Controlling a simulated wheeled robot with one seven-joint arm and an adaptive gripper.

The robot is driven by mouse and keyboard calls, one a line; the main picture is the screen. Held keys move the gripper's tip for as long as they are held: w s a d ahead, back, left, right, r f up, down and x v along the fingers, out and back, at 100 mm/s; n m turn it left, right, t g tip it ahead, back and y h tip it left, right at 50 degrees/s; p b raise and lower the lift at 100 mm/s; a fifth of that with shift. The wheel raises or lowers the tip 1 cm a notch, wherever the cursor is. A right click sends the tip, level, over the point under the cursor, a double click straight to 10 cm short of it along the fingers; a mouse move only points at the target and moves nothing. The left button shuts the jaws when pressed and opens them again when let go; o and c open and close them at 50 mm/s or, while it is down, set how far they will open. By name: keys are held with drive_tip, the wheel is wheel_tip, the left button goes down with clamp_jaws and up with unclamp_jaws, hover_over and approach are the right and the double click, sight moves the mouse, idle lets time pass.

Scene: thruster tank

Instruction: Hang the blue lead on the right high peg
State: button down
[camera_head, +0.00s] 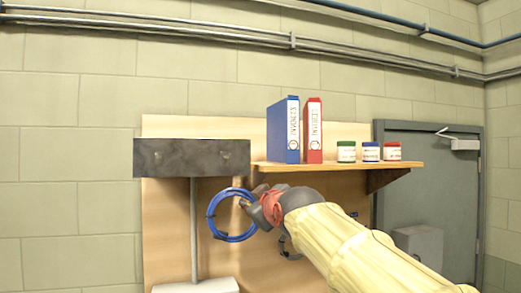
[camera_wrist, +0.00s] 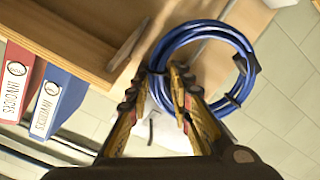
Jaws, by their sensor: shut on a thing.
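The blue lead (camera_head: 212,212) is a coiled ring with dark ties. My gripper (camera_head: 248,198) is shut on its right side in the head view and holds it in the air, just below the dark rail. In the wrist view the gripper fingers (camera_wrist: 160,80) close on the coil's near edge, and the blue lead (camera_wrist: 200,28) extends up and right. The dark rail (camera_head: 155,158) carries two small faint pegs; the right one (camera_head: 227,156) is above the coil, apart from it. The left one (camera_head: 185,157) is bare.
A wooden shelf (camera_head: 400,164) right of the rail holds a blue binder (camera_head: 278,130), a red binder (camera_head: 314,130) and three small jars (camera_head: 371,152). A grey pole (camera_head: 194,230) stands below the rail. A dark looped item (camera_head: 288,248) shows below my arm, partly hidden.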

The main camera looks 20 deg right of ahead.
drive_tip(key=s+r+t+p, duration=0.15)
drive_tip(key=s+r, duration=0.35)
drive_tip(key=r, duration=0.7)
drive_tip(key=shift+w+f+p, duration=0.25)
drive_tip(key=shift+w+p, duration=0.5)
drive_tip(key=shift+w, duration=1.1)
drive_tip(key=shift+w+f+p, duration=0.2)
drive_tip(key=shift+w+p, duration=0.55)
drive_tip(key=shift+w, duration=1.1)
drive_tip(key=shift+w+f+p, duration=0.25)
drive_tip(key=shift+w+p, duration=0.5)
drive_tip(key=shift+w, duration=1.1)
drive_tip(key=c, duration=1.5)
unclamp_jaws()
drive_tip(key=shift+c, duration=0.2)
